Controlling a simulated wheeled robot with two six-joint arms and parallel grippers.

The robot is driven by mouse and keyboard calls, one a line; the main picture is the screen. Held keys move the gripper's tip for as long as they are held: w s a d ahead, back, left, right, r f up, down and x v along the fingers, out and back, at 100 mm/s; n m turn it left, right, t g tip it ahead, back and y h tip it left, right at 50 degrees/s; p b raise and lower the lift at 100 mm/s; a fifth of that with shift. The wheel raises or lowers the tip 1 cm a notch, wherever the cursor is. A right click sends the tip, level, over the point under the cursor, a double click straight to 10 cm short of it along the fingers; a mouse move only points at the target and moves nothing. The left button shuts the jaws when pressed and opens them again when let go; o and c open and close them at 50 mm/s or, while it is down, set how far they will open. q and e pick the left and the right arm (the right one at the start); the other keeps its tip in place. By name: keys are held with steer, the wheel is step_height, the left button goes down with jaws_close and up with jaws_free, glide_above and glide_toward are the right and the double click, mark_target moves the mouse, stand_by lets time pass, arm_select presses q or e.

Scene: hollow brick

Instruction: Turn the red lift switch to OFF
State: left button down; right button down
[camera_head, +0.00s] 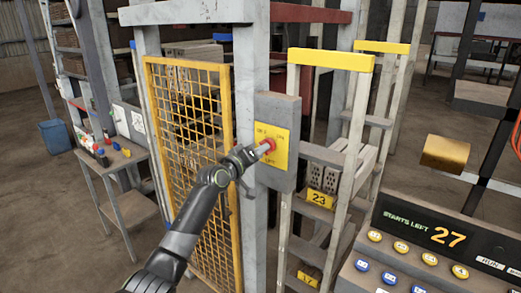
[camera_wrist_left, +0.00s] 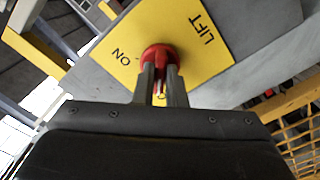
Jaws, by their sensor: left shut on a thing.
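The red lift switch (camera_head: 268,145) is a round knob on a yellow plate (camera_head: 283,153), fixed to a grey box on a post. My left gripper (camera_head: 262,151) reaches it from the lower left. In the left wrist view, its two fingers (camera_wrist_left: 161,85) are shut on the red knob (camera_wrist_left: 158,53). The plate (camera_wrist_left: 205,62) shows the words ON and LIFT there. Another label below the knob is mostly hidden by the fingers. A pale mark shows between the fingers, but I cannot tell the switch's setting. My right gripper is not in view.
A yellow mesh gate (camera_head: 190,115) stands left of the post, close to my left arm. A ladder-like frame with a yellow top bar (camera_head: 330,60) stands right. A console (camera_head: 440,240) reading "STARTS LEFT 27" is at lower right. A small table (camera_head: 117,158) stands left.

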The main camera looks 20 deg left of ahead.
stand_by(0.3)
arm_select(q)
steer(key=c, duration=1.5)
jaws_free()
steer(key=shift+s, duration=0.1)
steer(key=shift+b+v, duration=2.1)
steer(key=shift+v, duration=6.55)
